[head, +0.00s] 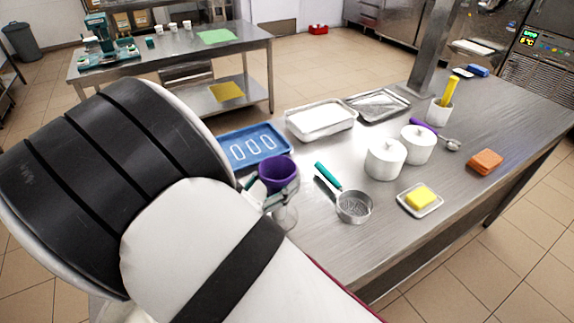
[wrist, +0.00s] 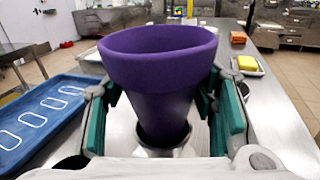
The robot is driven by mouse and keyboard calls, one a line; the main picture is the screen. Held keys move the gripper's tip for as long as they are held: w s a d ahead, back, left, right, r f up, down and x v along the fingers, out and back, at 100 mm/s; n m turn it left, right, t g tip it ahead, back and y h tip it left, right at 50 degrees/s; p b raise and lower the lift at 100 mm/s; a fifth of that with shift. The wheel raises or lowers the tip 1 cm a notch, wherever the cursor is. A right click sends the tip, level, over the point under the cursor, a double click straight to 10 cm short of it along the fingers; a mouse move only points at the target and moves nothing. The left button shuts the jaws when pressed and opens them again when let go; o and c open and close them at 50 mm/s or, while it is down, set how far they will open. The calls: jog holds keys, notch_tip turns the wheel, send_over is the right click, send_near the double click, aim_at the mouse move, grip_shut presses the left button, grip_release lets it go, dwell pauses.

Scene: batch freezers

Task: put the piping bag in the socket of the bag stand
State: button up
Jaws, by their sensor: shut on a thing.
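The purple piping bag (wrist: 158,75) is wide-mouthed and upright, and fills the middle of the wrist view. It also shows in the head view (head: 278,173). My gripper (wrist: 162,105), with teal finger pads, is shut on the bag from both sides; in the head view my gripper (head: 281,196) is partly behind my arm. A round metal rim, seemingly the socket of the bag stand (wrist: 186,151), lies under the bag. The bag's narrow lower part appears within that rim. The bag's tip is hidden, and how deep it sits cannot be told.
A blue tray (head: 253,145) with white outlines lies close left of the bag. A teal-handled strainer (head: 353,206), white lidded pots (head: 385,160), a dish with a yellow block (head: 421,198) and metal pans (head: 320,118) stand to the right and behind. The front right tabletop is clear.

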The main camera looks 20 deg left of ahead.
jog(key=shift+f, duration=0.2)
jog(key=o, duration=1.1)
jog(key=shift+r, duration=0.1)
jog(key=shift+s+a+r, duration=0.1)
jog(key=shift+r, duration=0.1)
jog(key=b+v, duration=0.1)
jog(key=v, duration=1)
jog(key=shift+s+f, duration=0.1)
jog(key=shift+s, duration=0.25)
